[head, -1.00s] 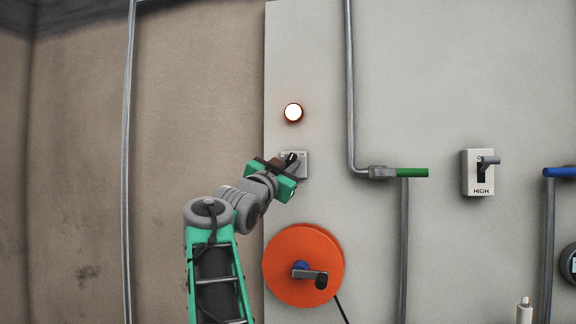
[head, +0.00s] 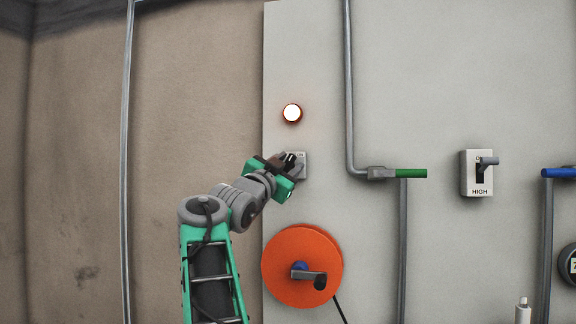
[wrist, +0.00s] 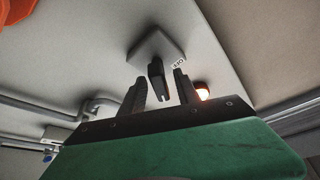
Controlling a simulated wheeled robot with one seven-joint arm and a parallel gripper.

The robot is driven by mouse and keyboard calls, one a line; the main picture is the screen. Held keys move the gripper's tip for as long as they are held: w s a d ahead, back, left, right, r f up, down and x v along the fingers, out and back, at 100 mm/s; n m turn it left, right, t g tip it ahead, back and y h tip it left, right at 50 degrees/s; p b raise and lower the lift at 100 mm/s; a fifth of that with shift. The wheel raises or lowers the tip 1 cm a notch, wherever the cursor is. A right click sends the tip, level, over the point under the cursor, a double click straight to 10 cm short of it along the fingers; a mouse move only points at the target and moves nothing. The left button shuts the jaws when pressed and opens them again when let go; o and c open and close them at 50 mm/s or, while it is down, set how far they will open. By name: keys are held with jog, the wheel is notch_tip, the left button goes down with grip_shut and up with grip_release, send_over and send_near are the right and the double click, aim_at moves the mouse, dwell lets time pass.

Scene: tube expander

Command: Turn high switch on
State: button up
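The high switch (head: 477,174) is a white box labelled HIGH on the panel at the right in the head view. Its grey lever (head: 488,161) sticks out near the top of its slot. My gripper (head: 292,160) is far to its left, at another small switch plate (head: 302,158) below a glowing lamp. In the wrist view my gripper (wrist: 160,90) is open. The dark lever (wrist: 156,77) of that small switch, marked OFF, shows between the two fingers, which stand apart from it.
The lamp (head: 292,113) is lit. An orange disc (head: 296,270) with a crank is below my gripper. Between my gripper and the high switch, grey pipes and a green-handled valve (head: 410,173) stand out from the panel. A blue handle (head: 562,172) is to the far right.

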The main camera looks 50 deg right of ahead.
jog(key=shift+f, duration=0.1)
jog(key=shift+a+f, duration=0.1)
jog(key=shift+a, duration=0.05)
jog(key=b+v, duration=0.3)
jog(key=v, duration=0.4)
jog(key=shift+a+b, duration=0.2)
jog(key=shift+b, duration=0.15)
jog(key=shift+s, duration=0.1)
